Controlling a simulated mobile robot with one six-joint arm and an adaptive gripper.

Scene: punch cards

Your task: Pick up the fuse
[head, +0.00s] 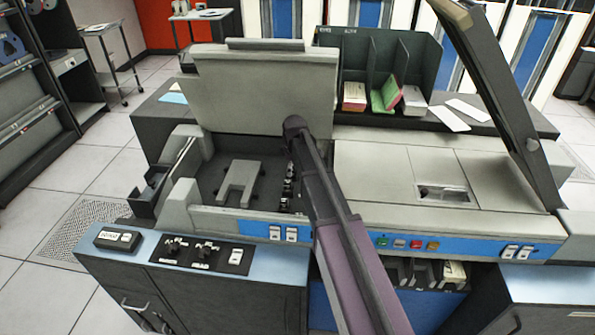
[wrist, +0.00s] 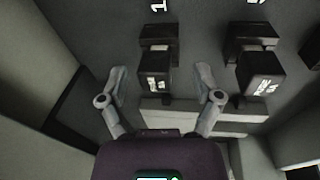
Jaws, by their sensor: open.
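In the wrist view, a black block-shaped fuse (wrist: 155,72) with white lettering sits in a dark holder on a grey panel, below a white "1". A second, similar black fuse (wrist: 262,74) sits to its right. My gripper (wrist: 160,77) is open, with one grey finger on each side of the left fuse and gaps between. I cannot tell how far above the panel the fingertips are. In the head view, small dark parts (head: 288,185) line the right side of the machine's open bay, and my arm hides part of that area.
The open bay (head: 225,205) has a grey bracket (head: 240,182) on its floor and a raised lid (head: 265,88) behind. In the wrist view, pale blocks (wrist: 170,112) lie just below the left fuse. A slanted raised panel (head: 495,95) stands at the right.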

